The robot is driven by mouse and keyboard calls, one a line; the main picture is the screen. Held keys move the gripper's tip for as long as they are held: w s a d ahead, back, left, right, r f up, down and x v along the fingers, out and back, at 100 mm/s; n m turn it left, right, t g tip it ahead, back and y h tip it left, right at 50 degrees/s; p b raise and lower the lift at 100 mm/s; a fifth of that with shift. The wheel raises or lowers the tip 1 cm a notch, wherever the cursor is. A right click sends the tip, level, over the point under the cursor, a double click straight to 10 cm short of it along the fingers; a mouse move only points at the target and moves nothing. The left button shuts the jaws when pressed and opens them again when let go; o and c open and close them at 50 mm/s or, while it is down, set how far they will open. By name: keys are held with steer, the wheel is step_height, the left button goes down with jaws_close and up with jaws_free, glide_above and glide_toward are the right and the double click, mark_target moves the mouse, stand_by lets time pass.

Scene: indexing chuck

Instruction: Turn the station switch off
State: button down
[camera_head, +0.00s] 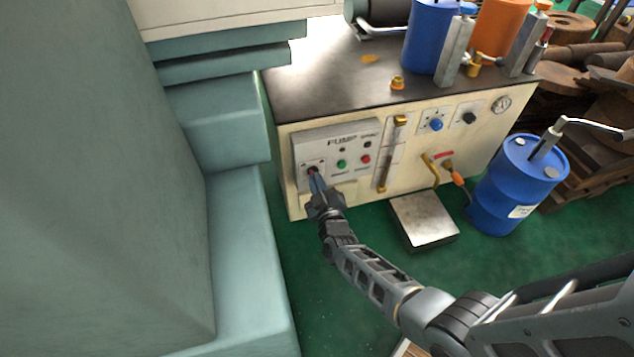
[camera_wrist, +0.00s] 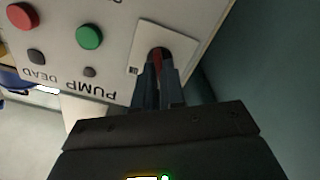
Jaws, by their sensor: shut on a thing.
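The station switch is a small dark red knob (camera_wrist: 157,53) on a light square plate (camera_wrist: 180,42) at the lower left of the pump panel (camera_head: 335,150). My gripper (camera_head: 313,174) reaches up to the panel, and its fingertips are at the knob. In the wrist view my gripper's two fingers (camera_wrist: 158,72) are close together with the red knob between their tips, shut on it. The fingers hide much of the knob, and I cannot read which way it points.
Beside the switch are a green button (camera_head: 341,163) and a red button (camera_head: 366,159). A large teal machine body (camera_head: 235,230) stands close on the left. A blue drum (camera_head: 515,190) and a metal-topped box (camera_head: 424,217) stand on the green floor at the right.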

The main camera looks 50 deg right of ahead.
steer(key=c, duration=1.2)
jaws_free()
steer(key=shift+p+v, duration=1.1)
steer(key=shift+v, duration=2.8)
steer(key=shift+a, duration=0.1)
